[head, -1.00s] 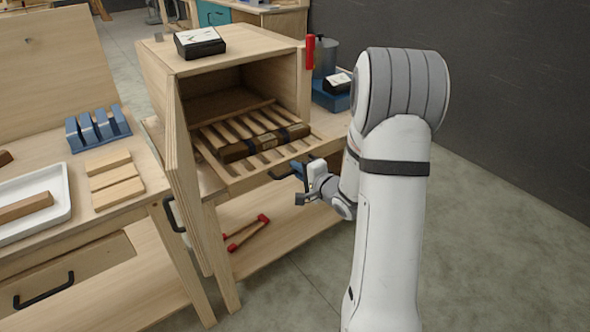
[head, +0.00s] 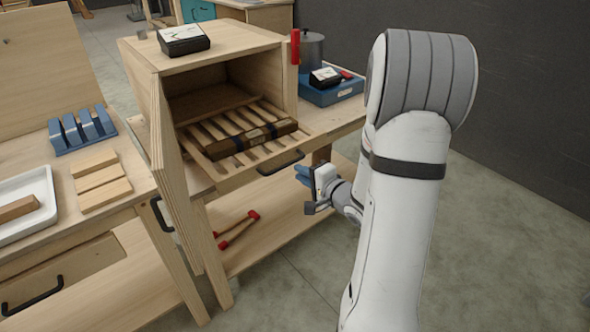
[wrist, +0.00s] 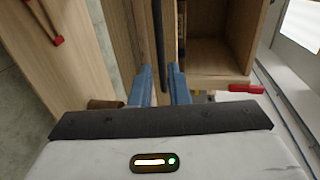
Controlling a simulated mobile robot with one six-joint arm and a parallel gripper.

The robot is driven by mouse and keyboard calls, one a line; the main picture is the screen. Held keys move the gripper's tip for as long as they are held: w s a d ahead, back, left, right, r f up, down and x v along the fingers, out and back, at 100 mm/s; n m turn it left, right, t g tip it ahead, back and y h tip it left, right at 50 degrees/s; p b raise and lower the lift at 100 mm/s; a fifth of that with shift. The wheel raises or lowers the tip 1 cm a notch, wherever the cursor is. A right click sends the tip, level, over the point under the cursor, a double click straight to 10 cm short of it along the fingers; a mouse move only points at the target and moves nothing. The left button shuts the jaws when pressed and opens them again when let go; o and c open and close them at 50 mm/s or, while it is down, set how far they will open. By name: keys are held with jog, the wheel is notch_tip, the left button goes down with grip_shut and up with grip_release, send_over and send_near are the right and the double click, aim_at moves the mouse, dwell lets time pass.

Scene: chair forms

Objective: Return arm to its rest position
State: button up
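My gripper (head: 304,178) is in front of the wooden box cabinet, below and to the right of the pulled-out slatted rack's black handle (head: 281,163). In the wrist view its two blue fingers (wrist: 159,78) stand apart with a gap between them and hold nothing. My white arm is bent at the right of the head view and hides part of the floor.
The slatted rack (head: 215,162) carries a dark brown strapped block (head: 252,137). The cabinet door (head: 172,175) stands open at the left. A blue tray (head: 335,93) sits on the bench at the right. Open floor (head: 510,235) lies to the right of my arm.

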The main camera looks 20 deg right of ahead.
jog(key=shift+s, duration=0.2)
jog(key=shift+r, duration=0.15)
jog(key=s+r+n+g+h+p, duration=0.3)
jog(key=s+r+n+g+h, duration=0.2)
jog(key=r+n+g+h, duration=0.15)
jog(key=s+a+r+n+g+p, duration=0.1)
jog(key=s+a+r+n+g, duration=0.1)
jog(key=s, duration=0.4)
jog(key=s+a+r+n+g+y+p, duration=0.1)
jog(key=s+a+n+g, duration=0.1)
jog(key=s+a, duration=0.3)
jog(key=s+a+r+n+g+y, duration=0.1)
jog(key=s+a+r+n+g, duration=0.1)
jog(key=s+a+n, duration=0.2)
jog(key=s, duration=0.2)
jog(key=shift+s+r+p, duration=0.3)
jog(key=shift+r+p, duration=0.05)
jog(key=shift+p, duration=0.05)
